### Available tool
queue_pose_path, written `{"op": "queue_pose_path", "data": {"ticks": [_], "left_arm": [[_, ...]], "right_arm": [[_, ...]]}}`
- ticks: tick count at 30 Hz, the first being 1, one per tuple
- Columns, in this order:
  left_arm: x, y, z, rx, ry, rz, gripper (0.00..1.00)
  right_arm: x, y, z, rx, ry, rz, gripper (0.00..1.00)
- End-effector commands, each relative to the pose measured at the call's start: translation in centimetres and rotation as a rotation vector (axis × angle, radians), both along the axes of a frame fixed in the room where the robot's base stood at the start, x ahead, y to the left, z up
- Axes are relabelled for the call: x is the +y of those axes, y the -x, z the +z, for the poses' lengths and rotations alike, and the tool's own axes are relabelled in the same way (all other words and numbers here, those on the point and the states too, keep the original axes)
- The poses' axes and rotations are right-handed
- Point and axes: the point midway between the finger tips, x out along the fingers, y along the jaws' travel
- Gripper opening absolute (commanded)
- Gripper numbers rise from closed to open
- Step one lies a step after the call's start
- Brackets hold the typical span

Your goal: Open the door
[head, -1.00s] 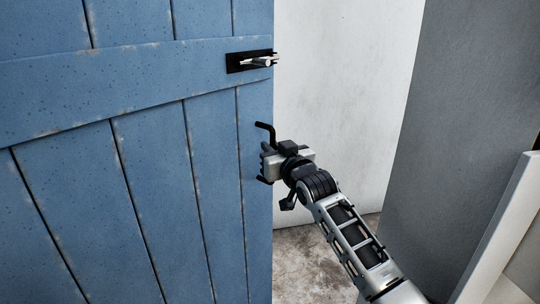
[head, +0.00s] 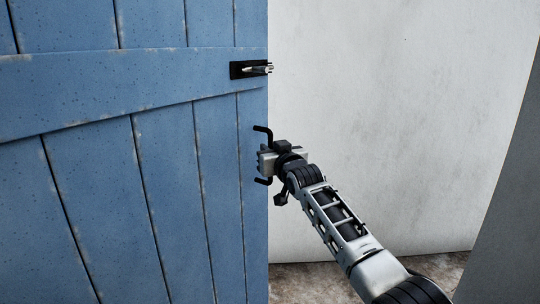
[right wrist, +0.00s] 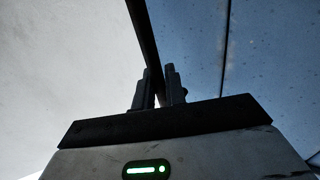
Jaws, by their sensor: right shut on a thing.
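The blue plank door (head: 165,200) fills the left of the head view. Its free edge stands clear of the white wall, with floor showing past it. A black handle (head: 263,130) sits low on that edge, its bent ends showing above and below my right gripper (head: 266,161). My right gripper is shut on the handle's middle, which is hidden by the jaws. In the right wrist view its fingers (right wrist: 158,90) close around a dark bar, with the door (right wrist: 270,50) to the right. My left gripper is not in view.
A metal bolt on a black plate (head: 251,69) is fixed higher on the door's edge. A white wall (head: 400,110) stands behind, and a grey wall surface (head: 510,210) is at the right. Bare stained floor (head: 310,285) shows below.

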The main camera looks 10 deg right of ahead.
Motion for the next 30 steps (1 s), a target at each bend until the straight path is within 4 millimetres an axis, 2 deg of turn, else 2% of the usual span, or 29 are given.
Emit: {"op": "queue_pose_path", "data": {"ticks": [8, 9, 10, 22, 26, 30], "left_arm": [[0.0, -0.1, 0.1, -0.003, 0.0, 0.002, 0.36], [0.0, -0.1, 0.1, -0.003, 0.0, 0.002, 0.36], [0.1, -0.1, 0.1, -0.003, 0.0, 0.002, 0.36], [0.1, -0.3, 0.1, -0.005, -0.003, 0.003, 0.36], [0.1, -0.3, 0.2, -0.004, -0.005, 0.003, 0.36], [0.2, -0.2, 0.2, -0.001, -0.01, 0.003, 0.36]], "right_arm": [[-0.2, -0.1, 0.0, 0.003, 0.001, -0.004, 0.0], [-0.2, -0.1, 0.0, 0.003, 0.001, -0.004, 0.24], [-0.2, 0.0, 0.0, 0.002, 0.001, -0.003, 0.29], [-0.1, 0.4, 0.0, 0.0, -0.001, 0.001, 0.29], [-0.3, 1.4, 0.0, -0.001, 0.0, 0.002, 0.29], [-0.9, 3.3, 0.0, -0.001, -0.001, 0.0, 0.29]]}}
